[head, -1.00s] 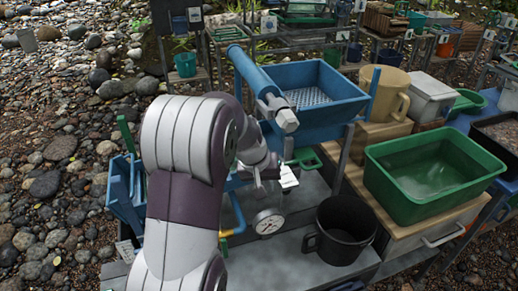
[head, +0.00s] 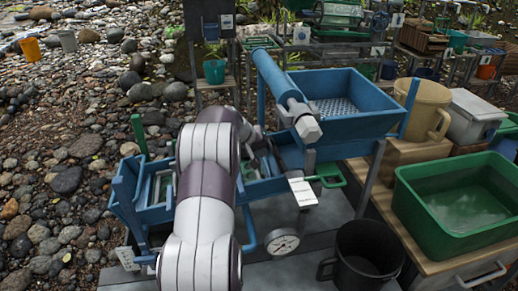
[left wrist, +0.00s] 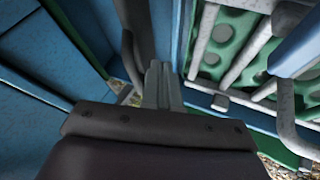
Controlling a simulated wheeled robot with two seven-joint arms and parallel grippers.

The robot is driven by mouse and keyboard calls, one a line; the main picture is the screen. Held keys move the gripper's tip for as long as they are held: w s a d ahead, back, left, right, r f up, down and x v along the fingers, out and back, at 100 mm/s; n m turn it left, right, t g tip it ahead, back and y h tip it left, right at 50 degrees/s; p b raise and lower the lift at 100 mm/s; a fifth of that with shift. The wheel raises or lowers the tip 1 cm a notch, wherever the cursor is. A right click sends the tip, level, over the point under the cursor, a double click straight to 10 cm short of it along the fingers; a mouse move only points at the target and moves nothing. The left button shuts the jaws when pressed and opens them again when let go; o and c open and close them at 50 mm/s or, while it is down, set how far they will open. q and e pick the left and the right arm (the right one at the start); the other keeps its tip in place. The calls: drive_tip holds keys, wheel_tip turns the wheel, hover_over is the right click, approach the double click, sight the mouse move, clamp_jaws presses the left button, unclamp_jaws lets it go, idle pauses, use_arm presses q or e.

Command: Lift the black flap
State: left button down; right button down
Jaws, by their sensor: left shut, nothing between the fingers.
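My left gripper (left wrist: 162,82) shows in the left wrist view with its two grey fingers together and nothing between them. It is inside the blue sluice (head: 128,195), among blue walls. A dark sheet (left wrist: 88,28), probably the black flap, hangs up and left of the fingertips. I cannot tell whether the fingers touch it. In the head view my left arm covers much of the sluice, and I cannot make out the flap there. My right gripper is not in view.
A green perforated mat with grey bars (left wrist: 235,40) lies right of the fingers. The blue hopper (head: 350,105) stands above the sluice. A pressure gauge (head: 281,242), a black bucket (head: 366,255) and a green tub (head: 455,205) stand to the right.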

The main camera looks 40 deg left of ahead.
use_arm(q)
drive_tip(key=x, duration=0.5)
drive_tip(key=shift+w+f, duration=0.2)
drive_tip(key=shift+f, duration=0.05)
drive_tip(key=f+t+h+b, duration=0.1)
drive_tip(key=t+b, duration=0.1)
drive_tip(key=b, duration=0.6)
drive_tip(key=shift+f+n+b, duration=0.2)
drive_tip(key=shift+n+b, duration=0.1)
drive_tip(key=shift+r, duration=0.6)
drive_tip(key=shift+d, duration=0.1)
